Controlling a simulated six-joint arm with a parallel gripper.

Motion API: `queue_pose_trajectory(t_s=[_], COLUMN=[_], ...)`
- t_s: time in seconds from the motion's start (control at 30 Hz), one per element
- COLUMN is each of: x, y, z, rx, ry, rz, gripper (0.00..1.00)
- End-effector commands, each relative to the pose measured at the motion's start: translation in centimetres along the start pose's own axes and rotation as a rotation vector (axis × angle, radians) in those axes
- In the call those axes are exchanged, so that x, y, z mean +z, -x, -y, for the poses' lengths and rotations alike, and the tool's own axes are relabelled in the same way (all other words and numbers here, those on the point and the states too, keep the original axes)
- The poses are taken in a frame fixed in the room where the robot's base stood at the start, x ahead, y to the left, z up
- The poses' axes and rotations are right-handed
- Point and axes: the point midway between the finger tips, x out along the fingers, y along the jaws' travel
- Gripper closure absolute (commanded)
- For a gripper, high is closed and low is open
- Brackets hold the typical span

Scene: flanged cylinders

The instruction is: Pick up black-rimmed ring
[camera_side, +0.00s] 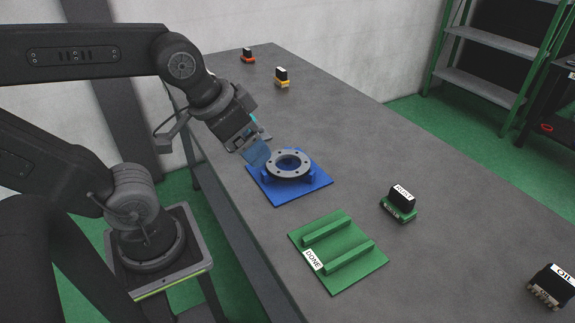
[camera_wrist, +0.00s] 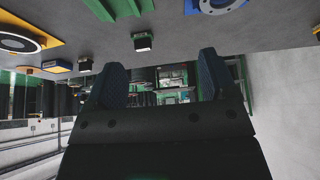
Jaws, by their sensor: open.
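A dark flanged ring (camera_side: 290,176) with bolt holes lies flat on a raised blue holder (camera_side: 313,188) in the side view. The wrist view shows part of a grey flanged ring (camera_wrist: 222,6) on blue at its top edge. A round piece with a black rim (camera_wrist: 17,43) lies on a yellow plate (camera_wrist: 50,27) at the left of the wrist view. My gripper (camera_side: 257,153) is close to the upper left of the ring on blue, tilted, and seems apart from it. In the wrist view, my gripper (camera_wrist: 160,77) has its blue fingers wide apart with nothing between them.
A green plate (camera_side: 372,257) with two bars and a DONE label lies in front of the blue holder. A small black-and-green labelled block (camera_side: 399,204) stands right of it. Another block (camera_side: 549,287) stands at lower right; orange and yellow ones stand far back. Grey table between is clear.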

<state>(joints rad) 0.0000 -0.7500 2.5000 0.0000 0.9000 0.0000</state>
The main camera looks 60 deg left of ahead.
Motion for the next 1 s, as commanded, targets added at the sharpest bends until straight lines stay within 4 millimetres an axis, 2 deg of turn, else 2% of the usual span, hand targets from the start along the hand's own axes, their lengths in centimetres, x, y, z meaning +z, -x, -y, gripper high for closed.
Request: queue_pose_trajectory(t_s=[0.27, 0.47, 0.73, 0.87, 1.0], x=[0.0, 0.0, -0.2, -1.8, -5.4], y=[0.0, 0.0, 0.0, -0.4, -1.7], z=[0.0, 0.0, 0.1, 0.7, 2.3], rx=[0.000, 0.000, -0.002, -0.016, -0.056], ry=[0.000, 0.000, 0.013, 0.124, 0.387], rz=[0.000, 0.000, 0.004, 0.040, 0.117], gripper=[0.22, 0.40, 0.41, 0.41, 0.41])
